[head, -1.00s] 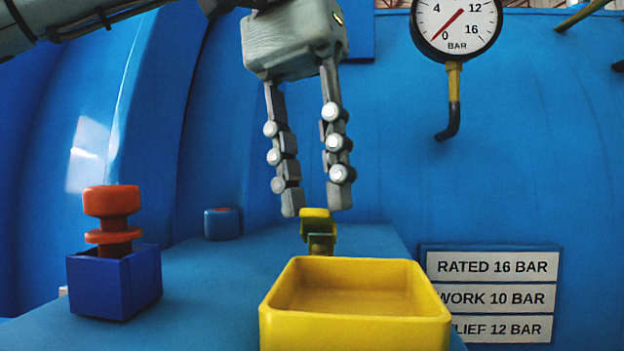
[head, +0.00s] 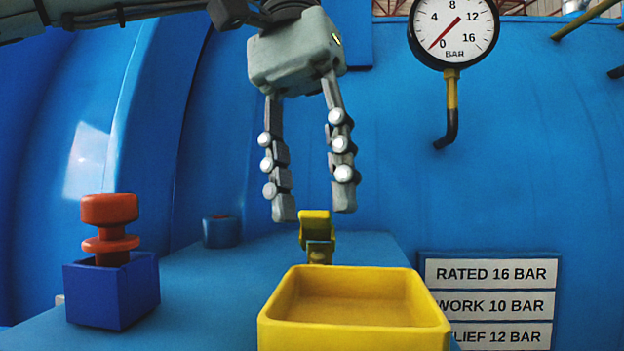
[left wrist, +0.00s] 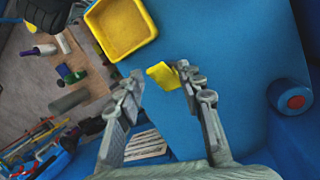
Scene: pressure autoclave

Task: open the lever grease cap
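The lever grease cap (head: 316,226) is a small yellow lidded fitting on the blue ledge behind the yellow tray. Its yellow lid stands tilted up, its face toward the head camera. My left gripper (head: 313,214) points down with its two fingers apart, one on each side of the lid's top. In the left wrist view the yellow cap (left wrist: 162,75) shows between the open fingertips (left wrist: 157,77), closer to the right-hand finger. I cannot tell whether that finger touches it.
The yellow tray (head: 352,336) stands just in front of the cap. A red knob (head: 109,210) on a blue block (head: 112,291) is at left. A low blue round cap (head: 221,231) sits behind. The pressure gauge (head: 453,28) and plates (head: 490,272) are at right.

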